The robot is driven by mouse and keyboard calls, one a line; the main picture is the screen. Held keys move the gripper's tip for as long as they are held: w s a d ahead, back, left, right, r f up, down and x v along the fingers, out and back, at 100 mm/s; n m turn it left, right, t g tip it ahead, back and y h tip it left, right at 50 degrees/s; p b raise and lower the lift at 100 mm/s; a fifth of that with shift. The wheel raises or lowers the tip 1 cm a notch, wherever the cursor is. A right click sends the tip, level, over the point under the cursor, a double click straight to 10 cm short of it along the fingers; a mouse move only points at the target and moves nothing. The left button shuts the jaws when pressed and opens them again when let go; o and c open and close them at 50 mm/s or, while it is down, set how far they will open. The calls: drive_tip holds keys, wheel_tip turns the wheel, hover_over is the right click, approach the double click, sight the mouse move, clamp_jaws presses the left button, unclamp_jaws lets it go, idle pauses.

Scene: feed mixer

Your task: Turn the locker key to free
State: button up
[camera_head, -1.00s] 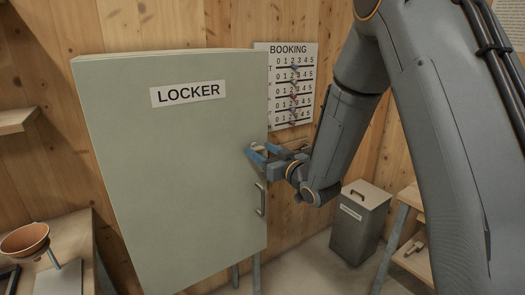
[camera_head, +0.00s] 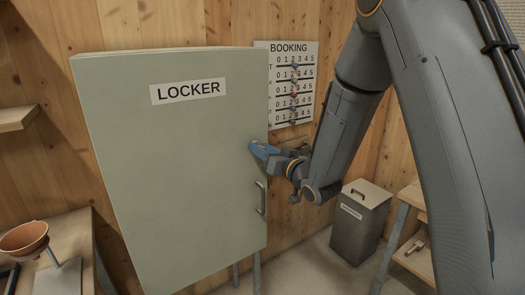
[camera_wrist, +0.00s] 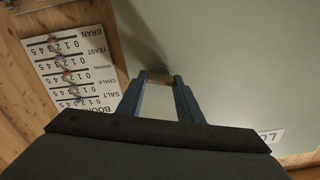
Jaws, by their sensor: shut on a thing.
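The pale green locker (camera_head: 170,180) stands with its door shut, its label facing me. My gripper (camera_head: 255,146) is at the right side of the locker door, above the door handle (camera_head: 260,198). In the wrist view my gripper (camera_wrist: 160,78) has its two blue fingers on either side of a small tan-brown key (camera_wrist: 160,79) and is shut on it. The key sits close against the locker face. Its shape is mostly hidden, and I see no free or locked marks. In the head view my fingers cover the key.
The booking board (camera_head: 292,85) with several sliders hangs on the wooden wall just right of the locker. A lidded grey bin (camera_head: 360,225) stands on the floor at right. A bench with a brown bowl (camera_head: 25,240) is at lower left.

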drive_tip(key=shift+w+d+f+m+p, duration=0.1)
drive_tip(key=shift+m+p, duration=0.15)
drive_tip(key=shift+m, duration=3.45)
drive_tip(key=shift+d+f+m+p, duration=0.1)
drive_tip(key=shift+m+p, duration=0.1)
drive_tip(key=shift+m, duration=3.5)
drive_tip(key=o, duration=1.1)
